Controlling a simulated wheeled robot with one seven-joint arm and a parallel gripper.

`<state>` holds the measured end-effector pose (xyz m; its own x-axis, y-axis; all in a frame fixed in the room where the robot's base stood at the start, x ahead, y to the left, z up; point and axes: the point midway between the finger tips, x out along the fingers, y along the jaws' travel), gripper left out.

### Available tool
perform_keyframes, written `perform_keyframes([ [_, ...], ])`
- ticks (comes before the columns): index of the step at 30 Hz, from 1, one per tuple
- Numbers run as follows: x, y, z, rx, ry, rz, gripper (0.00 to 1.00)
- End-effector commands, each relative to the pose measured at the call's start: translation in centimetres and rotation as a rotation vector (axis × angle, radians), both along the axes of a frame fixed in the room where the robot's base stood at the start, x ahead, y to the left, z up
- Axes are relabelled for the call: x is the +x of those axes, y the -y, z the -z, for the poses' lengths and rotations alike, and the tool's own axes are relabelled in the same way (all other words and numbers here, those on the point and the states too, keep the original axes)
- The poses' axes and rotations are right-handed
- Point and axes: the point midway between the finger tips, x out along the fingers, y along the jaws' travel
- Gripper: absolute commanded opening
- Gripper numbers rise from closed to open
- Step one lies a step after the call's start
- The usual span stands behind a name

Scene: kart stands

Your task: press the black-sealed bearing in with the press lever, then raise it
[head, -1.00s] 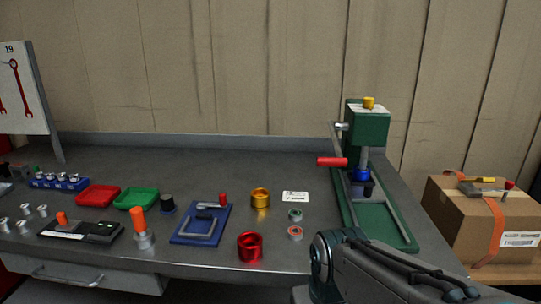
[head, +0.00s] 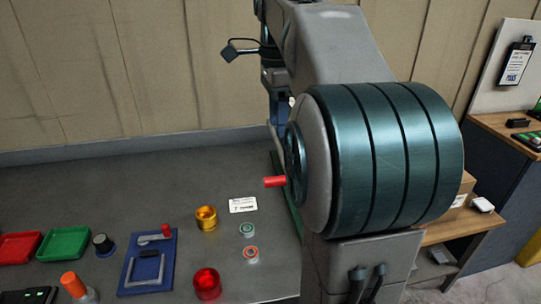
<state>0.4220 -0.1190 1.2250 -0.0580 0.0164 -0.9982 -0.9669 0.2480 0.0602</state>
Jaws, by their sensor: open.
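The press lever's red handle (head: 274,181) shows in the head view, sticking out to the left from behind my arm. Only a thin strip of the green press (head: 293,205) shows beside my arm; its ram and the place under it are hidden. I cannot make out the black-sealed bearing. My large arm links cover the right middle of the view, between the camera and the press. My gripper's fingertips are not visible, so I cannot tell whether it touches the lever.
Two small ring-shaped parts, one green-faced (head: 247,230) and one orange-faced (head: 250,253), lie left of the press by a white card (head: 243,204). The bench's back is clear.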

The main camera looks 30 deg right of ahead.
Motion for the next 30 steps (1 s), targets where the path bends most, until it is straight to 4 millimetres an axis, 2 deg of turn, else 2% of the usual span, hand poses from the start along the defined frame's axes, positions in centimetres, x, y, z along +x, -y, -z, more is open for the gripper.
perform_keyframes([
  [5, -0.2, 0.6, 1.2, -0.001, -0.005, 0.035, 0.42],
  [21, -0.9, 0.3, 11.4, 0.0, -0.005, 0.03, 0.42],
  [25, -0.9, 0.3, 12.8, -0.001, -0.003, 0.03, 0.42],
  [30, -0.9, 0.3, 13.5, -0.001, -0.002, 0.029, 0.42],
])
